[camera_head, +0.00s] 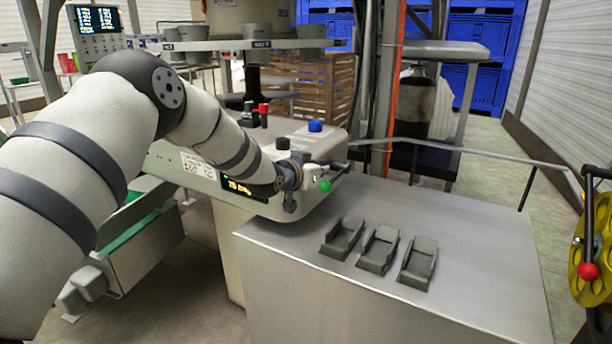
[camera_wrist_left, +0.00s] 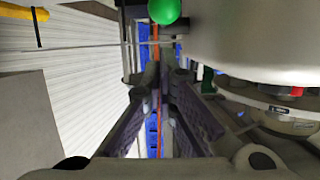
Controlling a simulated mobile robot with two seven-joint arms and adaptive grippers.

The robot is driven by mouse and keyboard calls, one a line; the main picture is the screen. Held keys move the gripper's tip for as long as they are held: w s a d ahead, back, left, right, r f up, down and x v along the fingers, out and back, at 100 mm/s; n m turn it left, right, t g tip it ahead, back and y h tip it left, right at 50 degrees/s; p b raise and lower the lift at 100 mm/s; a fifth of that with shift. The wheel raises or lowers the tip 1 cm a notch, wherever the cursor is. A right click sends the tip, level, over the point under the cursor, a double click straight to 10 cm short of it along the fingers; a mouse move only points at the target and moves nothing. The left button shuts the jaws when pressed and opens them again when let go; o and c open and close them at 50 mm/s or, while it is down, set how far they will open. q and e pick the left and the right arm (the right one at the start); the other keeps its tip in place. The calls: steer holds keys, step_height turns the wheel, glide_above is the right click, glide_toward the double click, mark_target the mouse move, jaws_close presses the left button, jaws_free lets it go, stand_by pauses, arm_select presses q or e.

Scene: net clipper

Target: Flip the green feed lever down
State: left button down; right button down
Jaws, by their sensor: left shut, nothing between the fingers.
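The green ball knob of the feed lever (camera_head: 325,186) shows at the front right corner of the pale machine housing (camera_head: 330,140) in the head view. In the left wrist view the green knob (camera_wrist_left: 164,10) is at the top edge, beyond and above the fingers. My left gripper (camera_head: 318,170) is at the housing's right end, close to the knob; a gap or contact cannot be told. In the wrist view my left gripper (camera_wrist_left: 165,75) has its fingertips together with nothing between them. The lever's shaft is mostly hidden. My right gripper is not in view.
Red (camera_head: 263,109), blue (camera_head: 315,126) and black (camera_head: 282,143) knobs stand on the housing. Several grey pedals (camera_head: 378,250) sit on the grey cabinet top (camera_head: 460,235). A yellow wheel with a red knob (camera_head: 589,271) is at far right. A thin rail (camera_head: 470,153) crosses behind the cabinet.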

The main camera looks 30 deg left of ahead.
arm_select(q)
steer(key=s+p, duration=0.1)
steer(key=s, duration=0.6)
steer(key=shift+f, duration=0.1)
